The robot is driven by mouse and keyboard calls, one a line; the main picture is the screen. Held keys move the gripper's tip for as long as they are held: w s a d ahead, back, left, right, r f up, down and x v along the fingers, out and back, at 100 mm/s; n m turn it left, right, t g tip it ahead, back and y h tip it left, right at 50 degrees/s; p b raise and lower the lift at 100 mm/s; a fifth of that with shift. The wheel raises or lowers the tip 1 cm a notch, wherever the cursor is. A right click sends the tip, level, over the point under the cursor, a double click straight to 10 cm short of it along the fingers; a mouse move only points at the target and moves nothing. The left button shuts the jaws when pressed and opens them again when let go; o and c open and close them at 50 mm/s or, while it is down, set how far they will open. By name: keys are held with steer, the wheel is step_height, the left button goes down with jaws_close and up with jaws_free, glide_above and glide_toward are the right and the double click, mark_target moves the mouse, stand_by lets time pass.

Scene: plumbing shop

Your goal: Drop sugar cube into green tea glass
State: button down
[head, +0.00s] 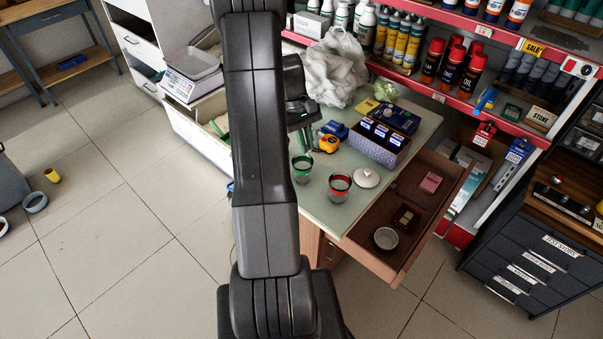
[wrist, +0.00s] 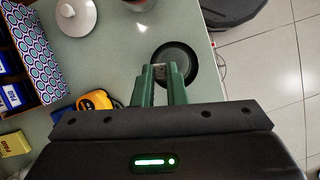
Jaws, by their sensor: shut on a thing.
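The green tea glass (head: 302,168) has a green rim and stands near the left edge of the table; in the wrist view it is a dark round opening (wrist: 183,57). My gripper (wrist: 160,72) has green fingers, close together. A small greyish piece, likely the sugar cube (wrist: 159,71), shows between the fingertips, mostly hidden by them. In the wrist view the tips overlap the left part of the glass; their height above it is hard to tell. In the head view my gripper (head: 304,140) is behind the glass, partly covered by my arm.
A red-rimmed glass (head: 340,188) stands to the right, by a white lid (head: 366,178). A yellow tape measure (head: 329,144) and a patterned box (head: 379,150) are behind. An open drawer (head: 411,247) at the right holds a round bowl (head: 386,239). A white bag (head: 335,70) lies at the back.

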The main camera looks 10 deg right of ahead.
step_height(320, 180, down, 2)
steer(key=shift+f+b, duration=0.2)
steer(key=shift+b, duration=0.35)
steer(key=c, duration=1.4)
jaws_free()
steer(key=v, duration=1.3)
steer(key=shift+w+r, duration=0.1)
steer(key=shift+r, duration=0.3)
